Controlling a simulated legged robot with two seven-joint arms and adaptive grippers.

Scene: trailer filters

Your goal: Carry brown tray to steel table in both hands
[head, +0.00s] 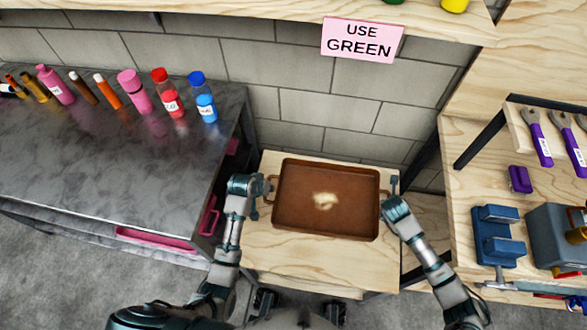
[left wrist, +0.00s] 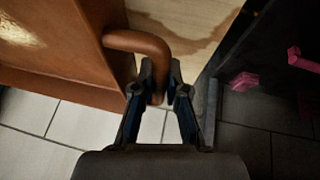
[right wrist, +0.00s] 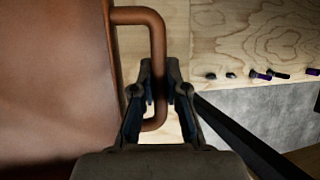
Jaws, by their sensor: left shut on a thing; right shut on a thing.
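The brown tray (head: 300,205) is a shallow rectangular pan with a loop handle at each short end. It is over the small wooden table (head: 320,270) in the head view; I cannot tell whether it touches the top. My left gripper (left wrist: 160,85) is shut on the tray's left handle (left wrist: 135,42). My right gripper (right wrist: 160,85) is shut on the tray's right handle (right wrist: 157,35). The steel table (head: 100,150) stands to the left, with a dark grey top.
Several bottles and tubes, including a blue bottle (head: 203,98), line the steel table's back edge; its front is clear. A wooden bench at the right holds a blue vise (head: 497,235). A pink sign (head: 362,40) hangs on the shelf edge above.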

